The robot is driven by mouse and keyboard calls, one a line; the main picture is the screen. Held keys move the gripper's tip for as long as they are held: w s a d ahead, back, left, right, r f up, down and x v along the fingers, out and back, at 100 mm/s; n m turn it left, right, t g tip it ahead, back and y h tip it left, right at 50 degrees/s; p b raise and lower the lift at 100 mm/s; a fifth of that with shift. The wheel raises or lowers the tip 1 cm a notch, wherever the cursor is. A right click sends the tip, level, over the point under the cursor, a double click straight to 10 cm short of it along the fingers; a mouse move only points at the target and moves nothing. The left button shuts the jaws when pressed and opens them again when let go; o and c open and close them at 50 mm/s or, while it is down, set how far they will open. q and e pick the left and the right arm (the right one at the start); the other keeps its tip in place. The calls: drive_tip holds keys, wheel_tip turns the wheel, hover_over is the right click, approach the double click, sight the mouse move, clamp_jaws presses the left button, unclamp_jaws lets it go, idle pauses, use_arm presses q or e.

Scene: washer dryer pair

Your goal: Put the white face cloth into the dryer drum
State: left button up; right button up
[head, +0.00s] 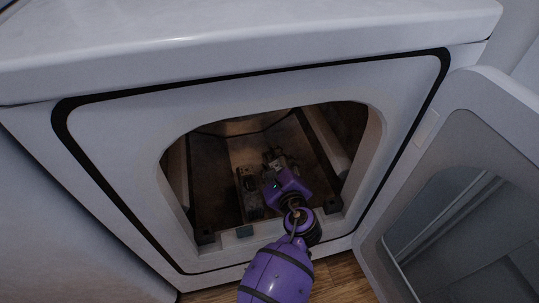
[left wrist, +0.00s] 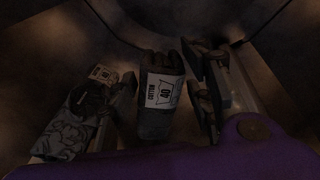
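The dryer drum (head: 245,150) is open in front of me, with its dark inside showing. My left arm reaches through the opening, and my left gripper (head: 272,160) is inside the drum. In the left wrist view its two dark fingers (left wrist: 162,92) stand apart. A dark grey item with a white label reading "COTTON 40" (left wrist: 156,120) shows between or just beyond them; contact cannot be told. A patterned grey item (left wrist: 65,135) lies to the left. I cannot pick out a clearly white face cloth in this dim light. My right gripper is not in view.
The dryer door (head: 455,190) stands open to the right. The white front frame (head: 125,150) surrounds the opening closely on all sides of my arm. The wooden floor (head: 340,285) shows below.

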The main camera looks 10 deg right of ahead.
use_arm(q)
drive_tip(key=shift+o, duration=0.3)
wheel_tip(320, 180, up, 10)
idle(0.5)
idle(0.5)
